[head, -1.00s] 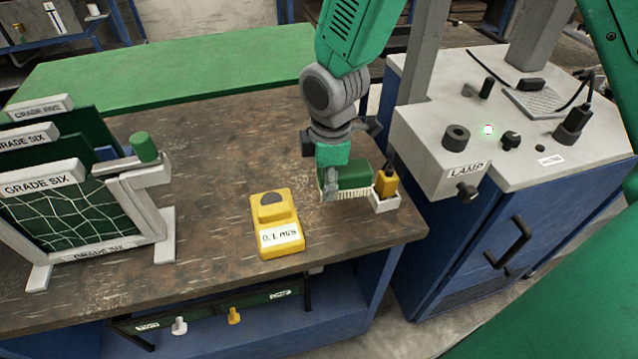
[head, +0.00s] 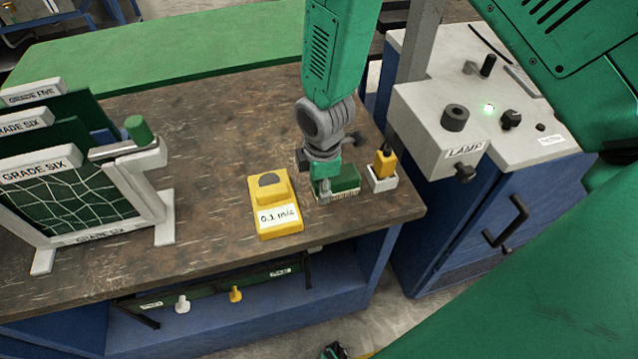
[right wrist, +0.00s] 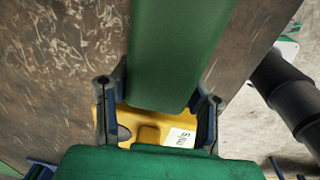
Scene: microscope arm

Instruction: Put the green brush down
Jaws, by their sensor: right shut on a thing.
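The green brush (head: 345,179), a green block with pale bristles underneath, is held upright with its bristles down, at the right part of the worktable (head: 225,150). My right gripper (head: 326,186) is shut on it from above. In the right wrist view the brush (right wrist: 178,50) is a long green block between the two fingers of the right gripper (right wrist: 158,106). The bristles are at or just above the tabletop; I cannot tell whether they touch. My left gripper is not in view.
A yellow block labelled 0.1 m/s (head: 275,205) lies just left of the brush. A small white holder with a yellow piece (head: 381,178) stands just right. A rack of green panels (head: 80,195) stands at left. The lamp cabinet (head: 500,170) is beyond the table's right edge.

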